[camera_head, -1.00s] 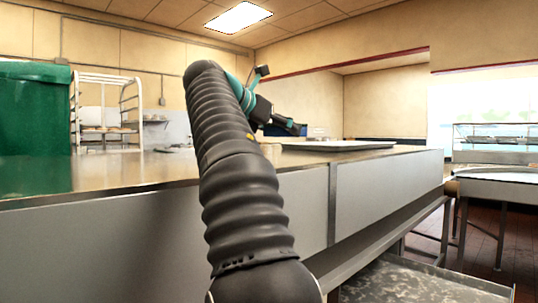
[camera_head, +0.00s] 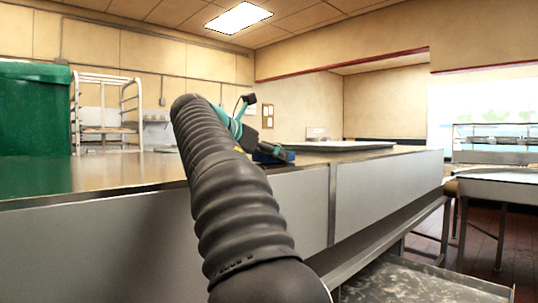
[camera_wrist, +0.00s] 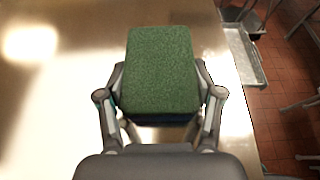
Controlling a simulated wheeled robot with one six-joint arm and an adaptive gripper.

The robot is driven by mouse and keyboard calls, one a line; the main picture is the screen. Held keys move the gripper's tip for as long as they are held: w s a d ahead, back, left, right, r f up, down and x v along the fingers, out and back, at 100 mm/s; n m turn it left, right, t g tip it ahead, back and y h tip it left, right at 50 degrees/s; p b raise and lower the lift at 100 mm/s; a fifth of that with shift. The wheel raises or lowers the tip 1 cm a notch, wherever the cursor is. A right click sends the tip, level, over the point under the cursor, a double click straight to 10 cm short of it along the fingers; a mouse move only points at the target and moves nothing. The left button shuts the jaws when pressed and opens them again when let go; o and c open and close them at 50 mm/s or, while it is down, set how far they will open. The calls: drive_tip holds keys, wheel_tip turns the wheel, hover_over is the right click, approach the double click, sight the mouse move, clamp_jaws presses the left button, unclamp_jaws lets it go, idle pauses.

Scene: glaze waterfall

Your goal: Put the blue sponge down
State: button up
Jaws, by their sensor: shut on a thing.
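The counter (camera_head: 110,175) is bare around the sponge; its edge (camera_wrist: 240,110) runs down the right of the wrist view. A flat tray (camera_head: 350,146) lies beyond the sponge. A green bin (camera_head: 35,110) stands at left, near a white rack (camera_head: 105,105).

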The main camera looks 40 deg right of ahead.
drive_tip(key=shift+f, duration=0.15)
drive_tip(key=o, duration=0.8)
drive_tip(key=v, duration=1.2)
drive_tip(key=shift+r, duration=0.25)
